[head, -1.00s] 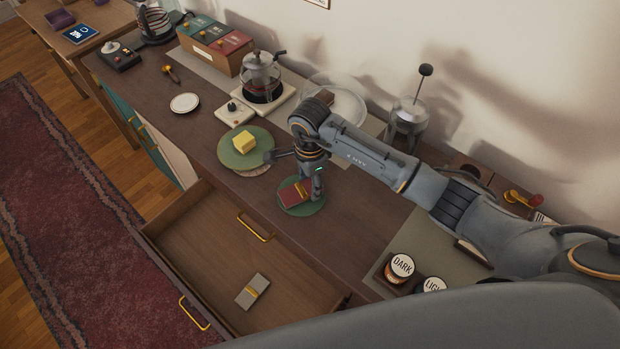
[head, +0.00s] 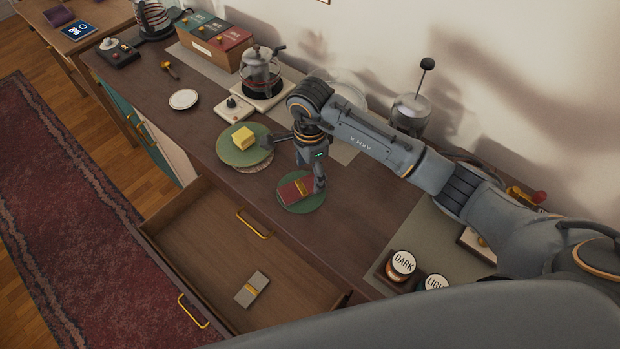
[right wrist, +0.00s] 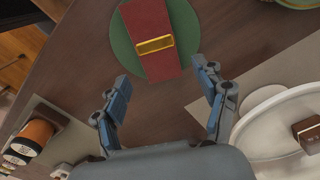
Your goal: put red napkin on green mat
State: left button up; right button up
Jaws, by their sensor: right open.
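The red napkin (head: 292,190) with a gold band lies flat on the round green mat (head: 311,206) near the counter's front edge. In the right wrist view the napkin (right wrist: 147,22) lies across the mat (right wrist: 186,27), its gold band in the middle. My right gripper (head: 292,165) is open and empty, above and apart from the napkin. In the right wrist view its two fingers (right wrist: 162,88) are spread wide with bare counter between them. My left gripper is not in view.
An open drawer (head: 190,235) below the counter holds a grey napkin (head: 252,289) with a yellow band. A green plate (head: 232,155) with a yellow block (head: 243,138) stands left of my gripper.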

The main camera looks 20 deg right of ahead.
aim_at(310, 183)
notch_tip(310, 183, up, 9)
jog(key=b, duration=0.2)
jog(key=shift+f, duration=0.15)
jog(key=shift+f, duration=0.1)
dwell(0.3)
